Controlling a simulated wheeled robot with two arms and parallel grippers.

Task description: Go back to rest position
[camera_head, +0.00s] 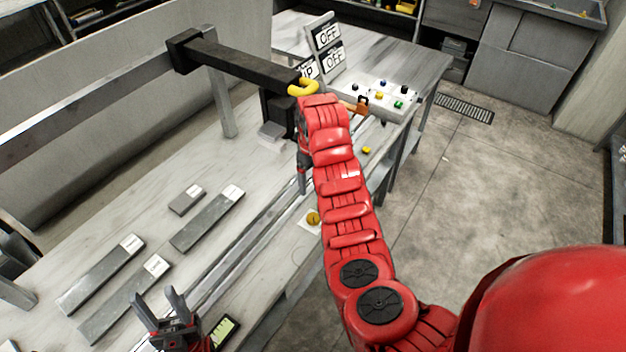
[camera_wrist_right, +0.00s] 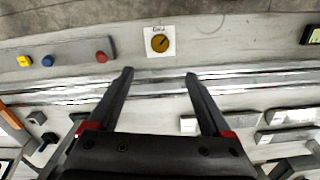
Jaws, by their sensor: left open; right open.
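My right arm, red and segmented, reaches from the lower right up to the back of the bench in the head view. My right gripper (camera_head: 303,178) points down beside the rail there, partly hidden by its own arm. In the right wrist view my right gripper (camera_wrist_right: 159,75) has its two dark fingers wide apart with nothing between them. My left gripper (camera_head: 162,301) is at the lower left edge of the head view, its fingers apart and empty. It is above the bench (camera_head: 110,218), near the grey labelled bars.
Several grey bars (camera_head: 205,222) with white labels lie on the bench. A white button box (camera_head: 378,98) and OFF signs (camera_head: 328,35) stand at the back. A yellow dial (camera_head: 313,218) is by the front edge. A dark beam (camera_head: 240,63) spans above. Floor (camera_head: 480,190) at right is clear.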

